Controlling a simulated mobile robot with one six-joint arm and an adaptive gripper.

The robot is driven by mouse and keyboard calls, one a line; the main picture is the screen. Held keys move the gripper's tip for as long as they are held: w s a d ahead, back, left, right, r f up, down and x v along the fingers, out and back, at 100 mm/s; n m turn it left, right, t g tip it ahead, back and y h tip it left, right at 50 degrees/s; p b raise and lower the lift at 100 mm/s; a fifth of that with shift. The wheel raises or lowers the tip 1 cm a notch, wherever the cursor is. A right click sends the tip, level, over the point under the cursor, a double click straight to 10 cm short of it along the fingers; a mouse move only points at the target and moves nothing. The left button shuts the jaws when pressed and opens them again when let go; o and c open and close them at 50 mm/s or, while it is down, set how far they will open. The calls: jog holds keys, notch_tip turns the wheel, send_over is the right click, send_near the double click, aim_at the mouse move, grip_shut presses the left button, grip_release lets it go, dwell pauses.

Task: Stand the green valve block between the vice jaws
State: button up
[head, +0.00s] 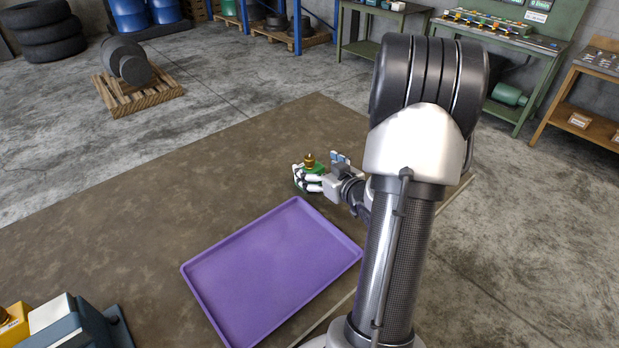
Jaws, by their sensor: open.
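The green valve block (318,168) stands on the brown work surface beyond the purple tray, with a brass knob on its top. My gripper (305,181) is open and right at the block, with its fingers in front of part of it. I cannot tell whether the fingers touch the block. The vice (84,324) appears to be the blue-grey body with a pale block at the bottom left, cut off by the picture edge. Its jaws and the gap between them are not clearly seen.
The empty purple tray (205,266) lies between the block and the vice side. A yellow block (14,328) with a brass top is at the lower left corner. The brown surface (130,225) is clear at left. A pallet (152,95) with dark cylinders stands beyond.

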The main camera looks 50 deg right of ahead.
aim_at(312, 163)
jog(key=x, duration=0.2)
jog(key=b+x, duration=0.1)
jog(key=x, duration=0.1)
jog(key=shift+w+r, duration=0.15)
jog(key=shift+w, duration=0.25)
grip_shut()
dwell(0.8)
